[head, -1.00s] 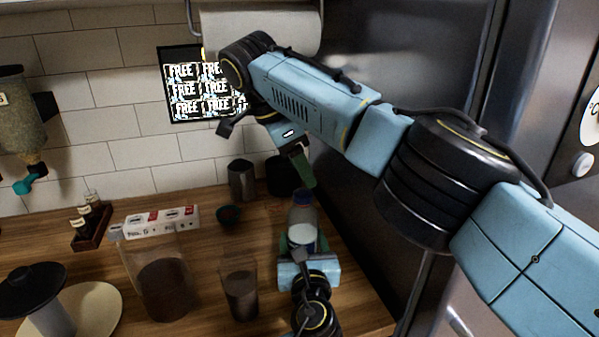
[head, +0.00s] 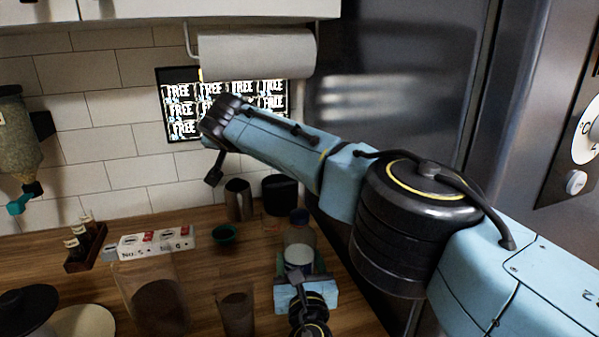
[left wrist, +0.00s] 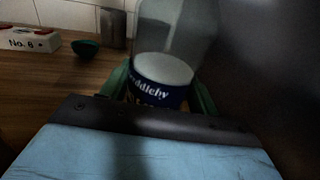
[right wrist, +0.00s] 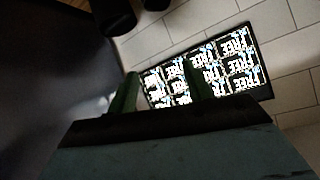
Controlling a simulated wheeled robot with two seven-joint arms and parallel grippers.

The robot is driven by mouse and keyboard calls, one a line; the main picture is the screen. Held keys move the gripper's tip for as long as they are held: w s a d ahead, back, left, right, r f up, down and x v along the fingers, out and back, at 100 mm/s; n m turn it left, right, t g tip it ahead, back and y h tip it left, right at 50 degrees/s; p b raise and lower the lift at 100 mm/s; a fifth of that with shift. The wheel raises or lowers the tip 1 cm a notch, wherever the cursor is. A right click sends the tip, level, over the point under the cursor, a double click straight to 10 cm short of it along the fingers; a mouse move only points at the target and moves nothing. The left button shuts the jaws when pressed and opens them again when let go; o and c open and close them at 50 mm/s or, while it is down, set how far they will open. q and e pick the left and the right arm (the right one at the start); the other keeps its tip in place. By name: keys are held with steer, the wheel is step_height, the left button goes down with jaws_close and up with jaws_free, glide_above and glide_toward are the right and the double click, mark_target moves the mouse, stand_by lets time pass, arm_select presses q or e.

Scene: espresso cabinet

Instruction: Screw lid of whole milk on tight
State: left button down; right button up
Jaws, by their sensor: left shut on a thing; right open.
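The milk bottle (head: 300,240) stands upright on the wooden counter near its right end, with a dark blue lid (head: 299,215) on top. In the left wrist view the bottle (left wrist: 172,65) shows its white milk and blue label, but its top is out of frame. My left gripper (head: 302,268) is shut around the lower part of the bottle. My right gripper (right wrist: 158,85) is open and empty, raised in front of the back wall and facing the sign. In the head view its fingers are mostly hidden behind my right arm, above and behind the bottle.
The steel fridge stands close to the bottle's right. A metal cup (head: 238,200), a dark container (head: 281,193) and a green bowl (head: 225,234) are behind and left. A tall clear container (head: 152,290) and a glass (head: 236,308) stand left of my left gripper.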

steer(key=a+r+n+t+y, duration=0.2)
steer(key=a+r+n+y, duration=0.3)
steer(key=n, duration=0.4)
steer(key=a+r+n+t+y, duration=0.1)
steer(key=a+r+n+y, duration=0.25)
steer(key=r+n, duration=0.45)
steer(key=s+a+f+n+g+y, duration=0.1)
steer(key=s+n+g+y, duration=0.2)
steer(key=n, duration=0.8)
steer(key=s+a+f+n+g+y, duration=0.15)
steer(key=s+n+g, duration=0.3)
steer(key=n, duration=0.65)
steer(key=s+d+f+n+g+h, duration=0.45)
steer(key=d+f+n, duration=0.2)
steer(key=n, duration=0.75)
steer(key=d+f+n+h, duration=0.1)
steer(key=d+n+h, duration=0.2)
steer(key=d, duration=0.3)
steer(key=d+f+n+g+h, duration=0.1)
steer(key=d+n+h, duration=0.2)
steer(key=d, duration=0.3)
steer(key=d+f+n+g+h, duration=0.1)
steer(key=d+f+n+h, duration=0.1)
steer(key=d+n+h, duration=0.2)
steer(key=shift+s+d, duration=0.2)
steer(key=shift+d, duration=0.25)
steer(key=shift+s+d, duration=0.2)
steer(key=shift+d, duration=0.25)
